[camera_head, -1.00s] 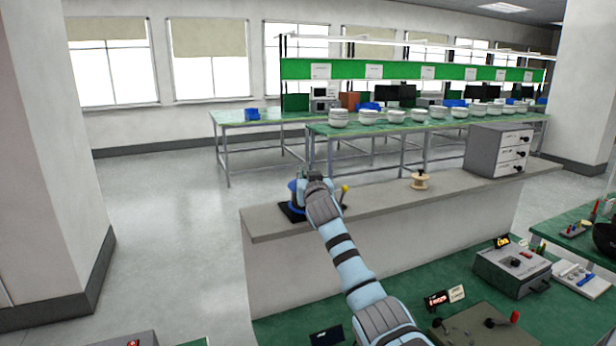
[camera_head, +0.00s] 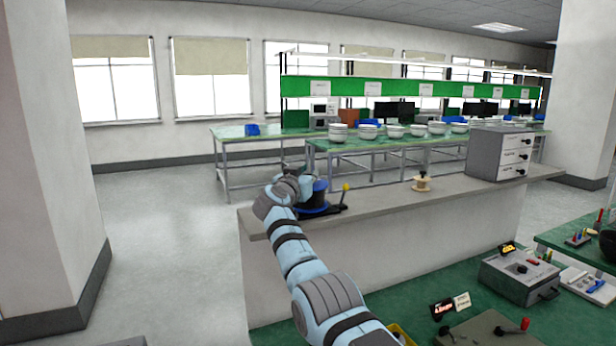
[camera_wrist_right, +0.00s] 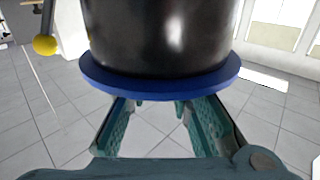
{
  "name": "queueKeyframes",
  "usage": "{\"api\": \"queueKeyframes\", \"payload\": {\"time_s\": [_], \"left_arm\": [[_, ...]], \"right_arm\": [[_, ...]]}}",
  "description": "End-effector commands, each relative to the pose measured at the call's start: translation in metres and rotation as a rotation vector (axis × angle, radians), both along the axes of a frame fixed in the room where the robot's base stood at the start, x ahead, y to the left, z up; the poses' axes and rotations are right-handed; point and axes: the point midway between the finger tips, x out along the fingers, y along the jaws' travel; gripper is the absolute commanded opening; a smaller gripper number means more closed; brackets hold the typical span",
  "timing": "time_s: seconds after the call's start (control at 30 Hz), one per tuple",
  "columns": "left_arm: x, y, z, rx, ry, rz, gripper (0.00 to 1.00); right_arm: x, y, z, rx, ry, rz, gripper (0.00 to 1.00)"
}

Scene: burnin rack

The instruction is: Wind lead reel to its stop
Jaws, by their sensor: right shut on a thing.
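The lead reel (camera_head: 320,190), a dark drum with blue flanges, stands on a black base on the left end of the grey counter. A lever with a yellow ball (camera_head: 345,187) rises beside it, at right in the head view. My right gripper (camera_head: 303,180) is at the reel's left side. In the right wrist view the reel's dark drum and blue flange (camera_wrist_right: 160,84) fill the upper middle. The fingers (camera_wrist_right: 160,105) reach under the flange and are shut on part of the reel; the flange hides the contact. My left gripper is not in view.
A small pale spool (camera_head: 422,183) and a grey drawer cabinet (camera_head: 486,153) stand farther right on the counter (camera_head: 385,203). A green bench in front holds a grey instrument box (camera_head: 520,276). Floor left of the counter is clear.

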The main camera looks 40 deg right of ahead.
Motion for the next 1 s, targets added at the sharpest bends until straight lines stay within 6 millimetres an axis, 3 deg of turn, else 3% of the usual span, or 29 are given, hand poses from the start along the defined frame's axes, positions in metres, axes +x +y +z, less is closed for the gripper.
{"api": "queueKeyframes", "payload": {"time_s": [0.23,0.27,0.37,0.77,1.0], "left_arm": [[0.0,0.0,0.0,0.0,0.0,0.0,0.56],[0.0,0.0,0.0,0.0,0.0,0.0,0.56],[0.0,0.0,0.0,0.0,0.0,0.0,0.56],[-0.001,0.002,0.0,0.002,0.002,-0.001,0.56],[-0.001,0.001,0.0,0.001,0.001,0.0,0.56]], "right_arm": [[0.0,0.0,-0.001,0.001,0.003,0.0,0.0],[0.0,0.0,-0.001,0.001,0.003,0.0,0.25],[0.0,0.0,-0.001,0.001,0.002,0.001,0.39],[-0.003,0.005,0.0,-0.002,-0.001,-0.001,0.39],[-0.024,0.043,-0.001,0.0,-0.001,0.004,0.39]]}}
